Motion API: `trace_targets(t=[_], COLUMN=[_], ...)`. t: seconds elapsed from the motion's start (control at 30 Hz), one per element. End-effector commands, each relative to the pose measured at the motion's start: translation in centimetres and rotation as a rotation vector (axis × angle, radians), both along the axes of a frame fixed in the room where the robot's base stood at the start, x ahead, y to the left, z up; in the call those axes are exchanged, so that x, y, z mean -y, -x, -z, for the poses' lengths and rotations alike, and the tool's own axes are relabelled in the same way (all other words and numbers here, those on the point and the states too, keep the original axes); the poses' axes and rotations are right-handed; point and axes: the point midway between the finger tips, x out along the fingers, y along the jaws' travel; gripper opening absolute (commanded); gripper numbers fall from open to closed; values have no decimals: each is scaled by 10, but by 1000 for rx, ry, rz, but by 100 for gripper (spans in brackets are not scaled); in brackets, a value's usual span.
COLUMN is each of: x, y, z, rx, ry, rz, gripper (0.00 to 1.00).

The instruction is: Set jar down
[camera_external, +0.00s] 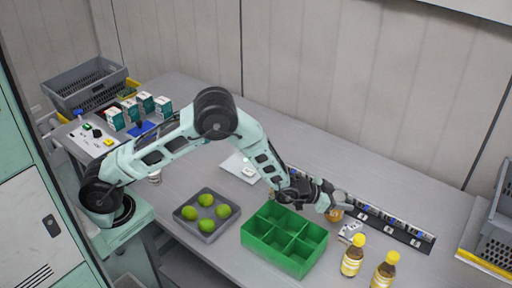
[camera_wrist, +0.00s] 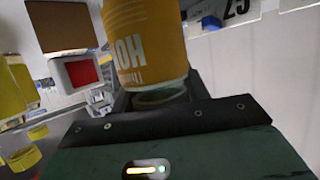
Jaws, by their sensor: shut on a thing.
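The jar (camera_external: 336,214) has an orange-yellow label and is partly hidden by my gripper in the external view. In the wrist view the jar (camera_wrist: 145,45) fills the top centre, with large white letters on its orange label and a clear glass end toward the palm. My gripper (camera_external: 328,201) is shut on the jar, just beyond the far right corner of the green divided box. I cannot tell whether the jar touches the table.
The green divided box (camera_external: 285,250) looks empty. A grey tray (camera_external: 187,219) holds several limes. Two yellow-capped bottles (camera_external: 352,256) (camera_external: 384,270) and a small white box (camera_external: 350,231) stand near. A dark strip (camera_external: 395,232) lies behind. The table beyond the strip is clear.

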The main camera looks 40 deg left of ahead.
Motion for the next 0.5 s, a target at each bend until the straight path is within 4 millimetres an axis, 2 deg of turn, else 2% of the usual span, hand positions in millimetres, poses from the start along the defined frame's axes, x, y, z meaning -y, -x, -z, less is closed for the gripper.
trace_targets(t=[0.03, 0.23, 0.37, 0.5], x=[1, 0, 0, -10], y=[-1, -1, -2, -19], z=[-13, -52, -69, -80], rx=[6, 7, 7, 6], ry=[6, 7, 6, 5], rz=[0, 0, -1, -2], gripper=[6, 6, 6, 6])
